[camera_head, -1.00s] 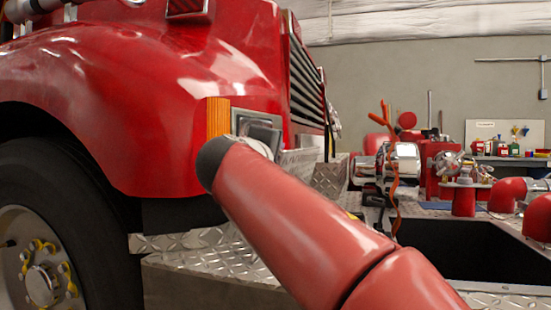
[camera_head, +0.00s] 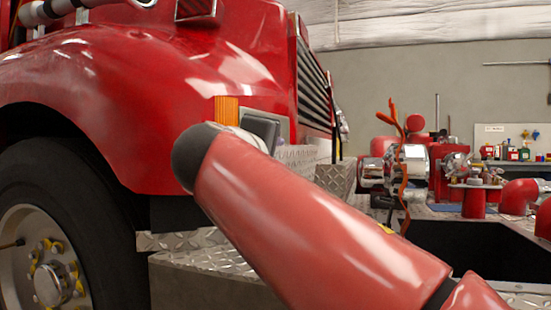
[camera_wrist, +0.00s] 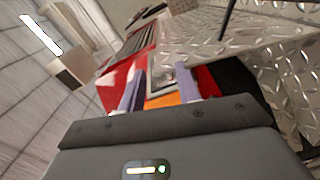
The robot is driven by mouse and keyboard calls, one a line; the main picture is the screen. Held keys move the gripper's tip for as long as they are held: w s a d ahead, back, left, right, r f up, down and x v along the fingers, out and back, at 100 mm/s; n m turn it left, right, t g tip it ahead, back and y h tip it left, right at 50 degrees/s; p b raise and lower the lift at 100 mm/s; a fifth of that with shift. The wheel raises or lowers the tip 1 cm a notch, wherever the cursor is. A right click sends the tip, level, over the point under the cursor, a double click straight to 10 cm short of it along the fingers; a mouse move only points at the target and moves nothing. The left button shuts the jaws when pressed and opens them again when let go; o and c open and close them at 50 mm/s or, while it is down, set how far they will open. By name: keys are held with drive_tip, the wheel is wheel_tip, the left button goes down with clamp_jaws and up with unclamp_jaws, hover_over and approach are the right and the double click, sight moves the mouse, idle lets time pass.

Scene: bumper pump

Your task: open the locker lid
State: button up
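A diamond-plate metal panel (camera_wrist: 215,45) fills the upper right of the wrist view, with a thin dark rod by it; I cannot tell for sure whether it is the locker lid. In the head view, diamond plate (camera_head: 300,157) shows behind my arm beside the truck's front, partly hidden. My gripper (camera_wrist: 160,84) is open, its two pale purple fingers apart with nothing held between them. The panel lies beyond and right of the fingers, and I see no clear contact. My gripper is hidden in the head view.
The red truck (camera_head: 130,90) with its large tyre (camera_head: 60,220) stands at left. An orange marker light (camera_head: 227,110) is close to my arm. At right are chrome and red pump fittings (camera_head: 413,160) and a dark open recess (camera_head: 470,245).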

drive_tip(key=shift+v, duration=1.4)
